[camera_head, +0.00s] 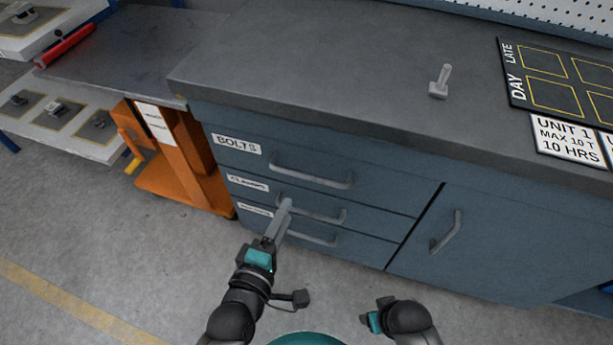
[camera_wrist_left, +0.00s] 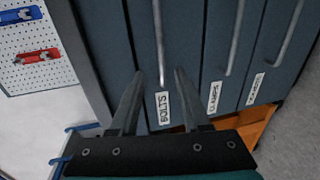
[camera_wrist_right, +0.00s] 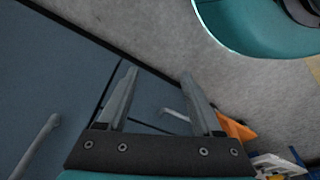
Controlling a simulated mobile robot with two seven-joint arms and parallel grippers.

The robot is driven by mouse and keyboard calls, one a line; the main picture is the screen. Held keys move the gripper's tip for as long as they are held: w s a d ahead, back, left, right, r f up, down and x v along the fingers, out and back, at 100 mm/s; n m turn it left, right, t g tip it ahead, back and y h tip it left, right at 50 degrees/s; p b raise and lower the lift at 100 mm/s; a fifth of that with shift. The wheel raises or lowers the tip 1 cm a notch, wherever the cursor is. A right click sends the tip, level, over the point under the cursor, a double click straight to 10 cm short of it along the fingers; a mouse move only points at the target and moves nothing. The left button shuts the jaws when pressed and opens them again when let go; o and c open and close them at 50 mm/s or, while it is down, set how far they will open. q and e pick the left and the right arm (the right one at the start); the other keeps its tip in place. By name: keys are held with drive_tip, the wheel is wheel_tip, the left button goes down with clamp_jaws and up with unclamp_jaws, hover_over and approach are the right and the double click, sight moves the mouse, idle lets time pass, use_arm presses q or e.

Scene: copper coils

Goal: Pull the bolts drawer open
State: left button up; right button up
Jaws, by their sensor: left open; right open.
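The bolts drawer (camera_head: 385,192) is the top drawer of a blue cabinet and sits shut, flush with the front. Its label (camera_head: 236,144) reads BOLTS, and its grey bar handle (camera_head: 312,179) is to the right of the label. My left gripper (camera_head: 286,204) is open in front of the drawers, below that handle in the head view. In the left wrist view, the bolts handle (camera_wrist_left: 158,45) shows ahead, lined up between the open fingers (camera_wrist_left: 159,74). I cannot tell its distance from them. My right gripper (camera_head: 374,314) is low in front of the cabinet, open and empty in the right wrist view (camera_wrist_right: 158,75).
Two more drawers with bar handles lie below, the lower ones partly hidden by my left gripper. A cabinet door (camera_head: 490,235) is to the right. An orange stand (camera_head: 185,165) is left of the cabinet.

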sight(304, 174)
use_arm(q)
drive_tip(key=shift+b+x, duration=2.6)
drive_tip(key=shift+x, duration=3.9)
use_arm(e)
drive_tip(key=w+r+t, duration=0.2)
drive_tip(key=w+r, duration=0.2)
drive_tip(key=r, duration=0.7)
drive_tip(key=shift+a, duration=0.35)
use_arm(q)
clamp_jaws()
use_arm(e)
drive_tip(key=shift+f, duration=0.1)
